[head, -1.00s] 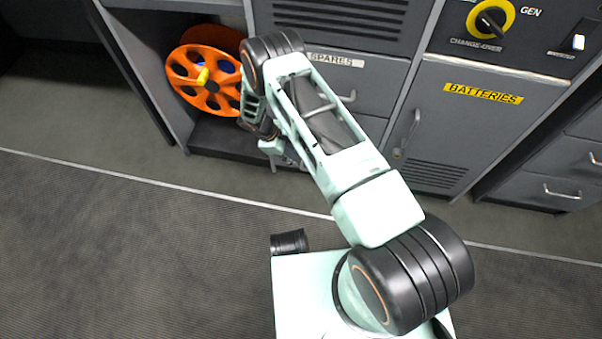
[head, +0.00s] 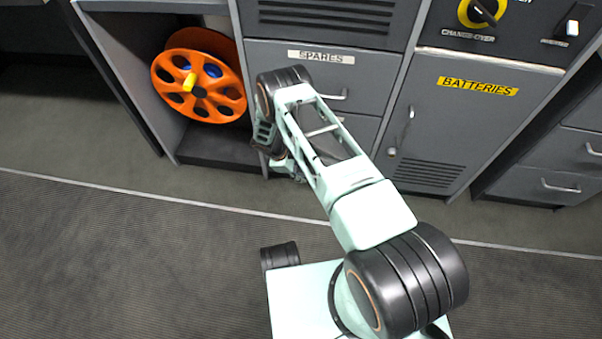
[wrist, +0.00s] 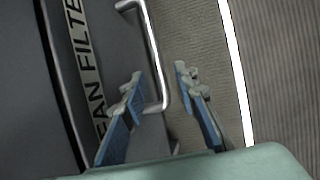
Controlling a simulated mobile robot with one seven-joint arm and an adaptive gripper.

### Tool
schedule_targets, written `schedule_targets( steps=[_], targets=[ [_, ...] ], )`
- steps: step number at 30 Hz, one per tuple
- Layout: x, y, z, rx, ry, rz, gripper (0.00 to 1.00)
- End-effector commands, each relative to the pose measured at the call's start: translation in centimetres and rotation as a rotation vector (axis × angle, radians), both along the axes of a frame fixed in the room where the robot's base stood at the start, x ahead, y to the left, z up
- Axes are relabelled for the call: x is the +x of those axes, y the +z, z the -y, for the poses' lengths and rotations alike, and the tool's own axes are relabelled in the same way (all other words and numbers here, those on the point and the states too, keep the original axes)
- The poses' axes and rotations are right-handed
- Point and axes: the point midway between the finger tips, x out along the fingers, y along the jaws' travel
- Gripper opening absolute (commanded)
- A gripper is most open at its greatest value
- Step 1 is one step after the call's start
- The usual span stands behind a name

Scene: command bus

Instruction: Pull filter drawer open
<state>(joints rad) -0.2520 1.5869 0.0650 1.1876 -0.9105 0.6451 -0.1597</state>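The filter drawer (wrist: 45,100) shows in the wrist view as a dark grey front with a white label partly reading "EAN FILTER" (wrist: 88,75). Its silver bar handle (wrist: 151,55) stands out from the front. My gripper (wrist: 158,85) is open, with two blue-backed grey fingers. In the picture the lower end of the handle lies between the fingertips; I cannot tell whether they touch it. The drawer looks closed in the visible part. In the head view my arm hides most of that drawer and the gripper.
The "SPARES" drawer (head: 360,62) is above. A "BATTERIES" door (head: 450,120) is to the right. An orange reel (head: 205,90) sits in an open bay to the left. The floor (head: 120,240) in front of the cabinets is clear.

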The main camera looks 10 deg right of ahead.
Motion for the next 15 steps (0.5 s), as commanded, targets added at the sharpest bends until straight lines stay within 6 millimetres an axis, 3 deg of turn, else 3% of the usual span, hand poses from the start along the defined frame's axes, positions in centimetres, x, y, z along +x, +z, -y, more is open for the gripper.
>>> schedule_targets(
  steps=[6, 13, 15],
  targets=[
    [0.0, 0.01, -0.02, 0.001, 0.0, 0.0, 0.26],
    [0.0, 0.02, -0.03, 0.001, 0.0, 0.0, 0.01],
    [0.01, 0.02, -0.03, 0.001, 0.0, 0.0, 0.0]
  ],
)
